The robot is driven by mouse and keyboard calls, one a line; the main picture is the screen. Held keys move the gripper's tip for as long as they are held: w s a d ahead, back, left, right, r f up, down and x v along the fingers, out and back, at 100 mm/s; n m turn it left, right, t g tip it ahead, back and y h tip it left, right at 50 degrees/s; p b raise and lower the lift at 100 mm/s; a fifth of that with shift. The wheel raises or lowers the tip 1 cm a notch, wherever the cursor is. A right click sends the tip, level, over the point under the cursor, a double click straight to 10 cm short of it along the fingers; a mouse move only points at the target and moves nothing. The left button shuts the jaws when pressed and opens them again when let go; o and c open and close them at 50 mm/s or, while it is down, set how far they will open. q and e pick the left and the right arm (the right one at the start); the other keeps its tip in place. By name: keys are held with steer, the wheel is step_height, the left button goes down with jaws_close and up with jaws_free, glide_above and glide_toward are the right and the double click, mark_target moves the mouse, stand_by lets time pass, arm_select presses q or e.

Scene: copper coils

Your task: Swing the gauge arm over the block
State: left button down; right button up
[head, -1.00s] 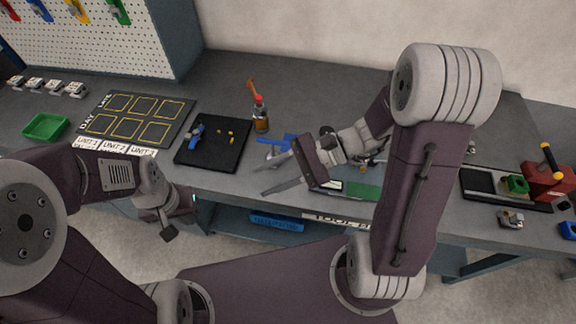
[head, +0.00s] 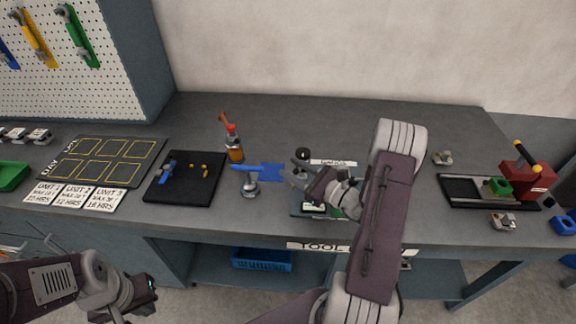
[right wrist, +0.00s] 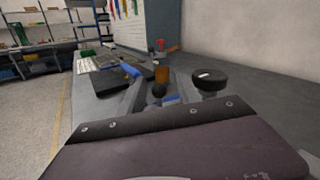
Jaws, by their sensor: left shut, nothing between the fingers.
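The gauge station (head: 333,162) carries a white label and sits in the middle of the bench, partly hidden by my right arm. A black round cap (head: 303,154) stands at its back left; a black cap also shows in the right wrist view (right wrist: 209,79). A small dark knob (right wrist: 159,90) appears between my right fingers, apart or touching I cannot tell. I cannot make out the gauge arm or the block clearly. My right gripper (head: 289,174) is open above the left side of the station. My left gripper (head: 142,301) is shut and empty, low in front of the bench.
A metal post with a blue lever (head: 246,168) and a blue flat piece (head: 272,172) lie just left. A black tray (head: 455,188) and red machine (head: 525,178) stand right. The back of the bench is clear.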

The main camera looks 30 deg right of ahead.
steer(key=shift+x, duration=1)
jaws_close()
stand_by(0.7)
